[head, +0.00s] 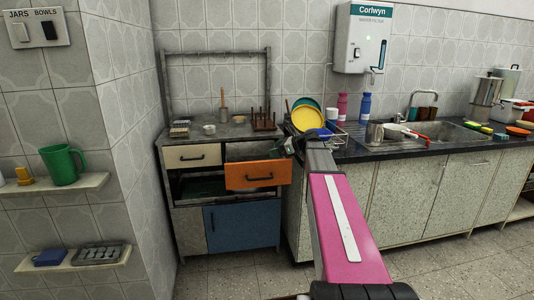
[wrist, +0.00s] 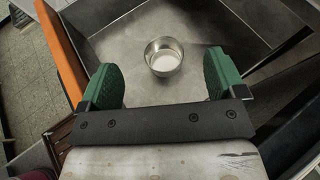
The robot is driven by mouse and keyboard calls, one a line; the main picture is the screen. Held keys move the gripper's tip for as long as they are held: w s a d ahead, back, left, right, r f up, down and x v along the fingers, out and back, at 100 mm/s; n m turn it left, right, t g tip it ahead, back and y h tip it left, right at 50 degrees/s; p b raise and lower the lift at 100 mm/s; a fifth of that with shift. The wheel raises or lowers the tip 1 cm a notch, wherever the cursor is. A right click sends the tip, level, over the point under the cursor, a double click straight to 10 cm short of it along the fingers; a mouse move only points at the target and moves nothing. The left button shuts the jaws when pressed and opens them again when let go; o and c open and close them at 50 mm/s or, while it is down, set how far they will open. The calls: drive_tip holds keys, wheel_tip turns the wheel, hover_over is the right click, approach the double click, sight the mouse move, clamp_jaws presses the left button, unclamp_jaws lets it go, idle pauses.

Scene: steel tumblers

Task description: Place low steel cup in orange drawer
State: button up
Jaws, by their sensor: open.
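The low steel cup (wrist: 164,56) is a small, round, shiny cup. In the wrist view it stands upright on the grey floor of the open orange drawer (wrist: 62,50). My gripper (wrist: 163,82) has two green-padded fingers, wide apart and empty. The cup shows just past the fingertips, between them in the picture, and touches neither finger. In the head view the orange drawer (head: 258,178) is pulled out of the grey cabinet. The cup is not visible there, and my pink arm hides most of the gripper.
A cream drawer (head: 193,156) is left of the orange one, with a blue door (head: 242,225) below. A small bowl (head: 209,129) and a wooden peg rack (head: 264,122) stand on the cabinet top. A yellow plate (head: 307,118) and sink counter lie right.

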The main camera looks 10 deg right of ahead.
drive_tip(key=shift+v, duration=1.8)
